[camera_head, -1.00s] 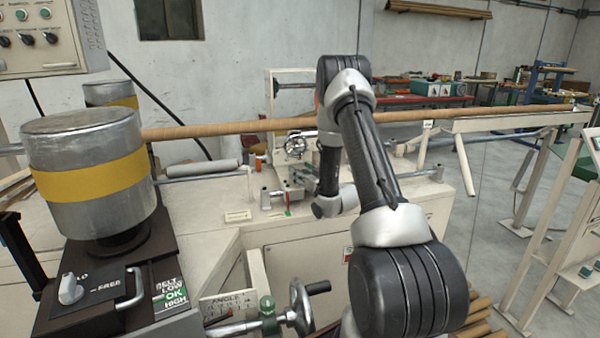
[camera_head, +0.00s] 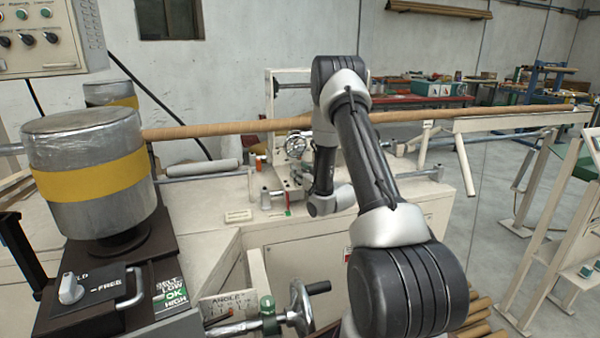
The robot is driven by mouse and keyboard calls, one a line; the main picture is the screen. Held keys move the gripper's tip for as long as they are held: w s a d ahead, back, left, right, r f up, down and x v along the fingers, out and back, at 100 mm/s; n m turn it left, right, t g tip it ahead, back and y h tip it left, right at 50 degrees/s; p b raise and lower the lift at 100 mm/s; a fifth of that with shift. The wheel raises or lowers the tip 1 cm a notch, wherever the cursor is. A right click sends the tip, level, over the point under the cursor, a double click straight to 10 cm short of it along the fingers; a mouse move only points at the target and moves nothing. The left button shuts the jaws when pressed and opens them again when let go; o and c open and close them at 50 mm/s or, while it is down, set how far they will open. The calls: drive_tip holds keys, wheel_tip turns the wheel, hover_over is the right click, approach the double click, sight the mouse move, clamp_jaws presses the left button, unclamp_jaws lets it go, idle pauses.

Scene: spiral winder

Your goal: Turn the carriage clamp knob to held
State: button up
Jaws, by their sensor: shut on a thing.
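The carriage (camera_head: 291,168), with a round dial (camera_head: 296,145), stands on the cream machine bed below the long brown tube. My arm reaches up from the lower right and bends down beside the carriage. My wrist is close to the carriage's right side, and my gripper is hidden behind it. A small red and green marking (camera_head: 287,203) shows at the carriage's lower front. I cannot make out the carriage clamp knob or its setting. A separate pale knob (camera_head: 70,288) sits on a dark panel marked FREE at lower left.
A large metal drum (camera_head: 92,170) with a yellow band stands at left. A crank handwheel (camera_head: 302,306) and an angle scale (camera_head: 222,305) are at the front. The brown tube (camera_head: 220,129) crosses behind my arm to a support stand at right.

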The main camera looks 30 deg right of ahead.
drive_tip(key=m+h, duration=0.2)
drive_tip(key=h, duration=0.1)
drive_tip(key=m+g+h, duration=0.1)
drive_tip(key=m+h, duration=0.1)
drive_tip(key=h, duration=0.1)
drive_tip(key=shift+h, duration=0.4)
drive_tip(key=m+g+h, duration=0.1)
drive_tip(key=m+h, duration=0.1)
drive_tip(key=h, duration=0.1)
drive_tip(key=m+g+h, duration=0.2)
drive_tip(key=m, duration=0.1)
drive_tip(key=shift+g+h, duration=0.3)
drive_tip(key=shift+h, duration=0.1)
drive_tip(key=m+g+h, duration=0.2)
drive_tip(key=g, duration=0.1)
drive_tip(key=m+g+h, duration=0.2)
drive_tip(key=shift+s+d+g, duration=0.1)
drive_tip(key=shift+d+g, duration=0.1)
drive_tip(key=shift+g, duration=0.2)
drive_tip(key=shift+s+m+g+h, duration=0.1)
drive_tip(key=shift+m+g+h, duration=0.4)
drive_tip(key=shift+m+g, duration=0.75)
drive_tip(key=shift+m+g+h, duration=0.5)
drive_tip(key=shift+m+g, duration=0.35)
drive_tip(key=shift+g, duration=1.1)
drive_tip(key=shift+d, duration=0.1)
drive_tip(key=o, duration=1.1)
drive_tip(key=shift+c, duration=0.2)
